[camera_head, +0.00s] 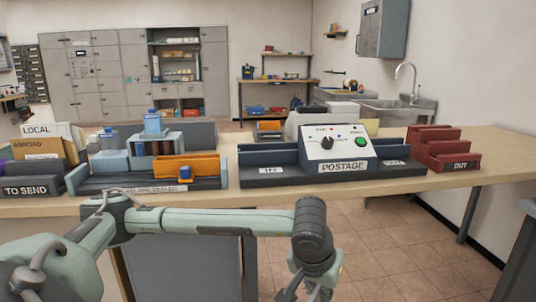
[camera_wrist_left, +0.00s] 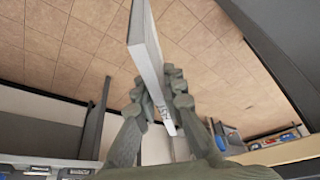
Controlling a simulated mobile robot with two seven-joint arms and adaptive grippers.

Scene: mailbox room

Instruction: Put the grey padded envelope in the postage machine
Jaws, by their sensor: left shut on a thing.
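The postage machine (camera_head: 341,143) stands on the counter, with a white sloped panel, a black dial, a green button and a "POSTAGE" label. A dark blue tray part (camera_head: 271,158) is on its left and a smaller one (camera_head: 395,163) on its right. My left gripper (camera_head: 306,289) hangs low in front of the counter, below the machine. In the left wrist view my left gripper (camera_wrist_left: 161,96) is shut on a thin, flat, light-grey item (camera_wrist_left: 148,52), seen edge-on, which looks like the grey padded envelope. My right gripper is out of view.
The wooden counter (camera_head: 218,191) runs across, its front edge above my left forearm. A "TO SEND" rack (camera_head: 33,187) with envelopes, an organiser with an orange box (camera_head: 186,167) and a red "OUT" rack (camera_head: 441,150) stand on it. Tiled floor is open at right.

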